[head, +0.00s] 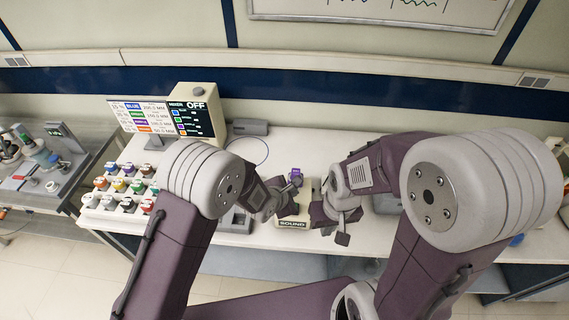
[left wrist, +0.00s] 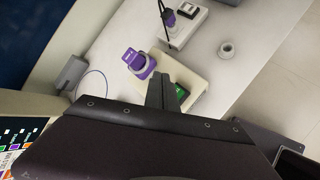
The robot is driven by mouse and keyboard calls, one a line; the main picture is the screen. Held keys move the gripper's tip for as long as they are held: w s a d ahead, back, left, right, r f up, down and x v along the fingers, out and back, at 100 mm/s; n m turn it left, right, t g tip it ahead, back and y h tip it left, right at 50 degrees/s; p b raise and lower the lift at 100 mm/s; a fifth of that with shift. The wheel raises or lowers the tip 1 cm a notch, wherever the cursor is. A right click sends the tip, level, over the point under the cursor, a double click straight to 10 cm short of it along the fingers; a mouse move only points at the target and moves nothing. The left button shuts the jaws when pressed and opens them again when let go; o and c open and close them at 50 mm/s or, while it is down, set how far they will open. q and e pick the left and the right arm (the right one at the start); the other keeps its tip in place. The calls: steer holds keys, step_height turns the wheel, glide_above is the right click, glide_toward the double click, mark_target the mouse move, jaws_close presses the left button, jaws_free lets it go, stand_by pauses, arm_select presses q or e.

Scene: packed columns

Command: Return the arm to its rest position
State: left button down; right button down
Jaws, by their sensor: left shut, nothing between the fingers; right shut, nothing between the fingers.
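My left gripper (head: 288,207) is shut and empty, above the white bench beside the cream box marked SOUND (head: 292,224). Its closed fingers also show in the left wrist view (left wrist: 161,90), in front of the cream box (left wrist: 190,75). A purple piece (left wrist: 138,62) stands at that box, close to the fingers but not held; a purple piece also shows in the head view (head: 296,175). My right gripper (head: 343,238) is shut and empty, lower and to the right of the left one. Part of the box is hidden behind my grippers.
A screen (head: 150,116) and a MIXER unit reading OFF (head: 196,117) stand at the back left. A rack of colour-topped containers (head: 122,186) is at the left. A white block with a purple plug (left wrist: 184,22) and a small ring (left wrist: 226,50) lie beyond the box.

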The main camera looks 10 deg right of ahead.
arm_select(q)
steer(key=shift+w+a+f, duration=0.1)
steer(key=shift+a+f, duration=0.05)
steer(key=w+a+r+n+t+y+b, duration=0.2)
steer(key=w+a+r+n+t+b, duration=0.1)
steer(key=w+a+b, duration=0.65)
steer(key=s+a+f+m+g+y+b, duration=0.1)
steer(key=s+a, duration=0.2)
steer(key=a, duration=0.5)
steer(key=s+a+f+m+y+b, duration=0.1)
steer(key=s+a+y, duration=0.15)
steer(key=a, duration=0.45)
steer(key=s+a+f+m+g, duration=0.2)
steer(key=s+m, duration=0.4)
steer(key=s, duration=0.1)
steer(key=s+a+f+m+g, duration=0.2)
steer(key=s+m+g, duration=0.1)
steer(key=s+m, duration=0.4)
steer(key=s+a+f+m+g, duration=0.1)
steer(key=s+f+m+g, duration=0.1)
steer(key=s+m, duration=0.4)
steer(key=shift+s+a+f+m+g+b, duration=0.3)
steer(key=shift+s+a+m+g+b, duration=0.1)
steer(key=shift+s, duration=0.3)
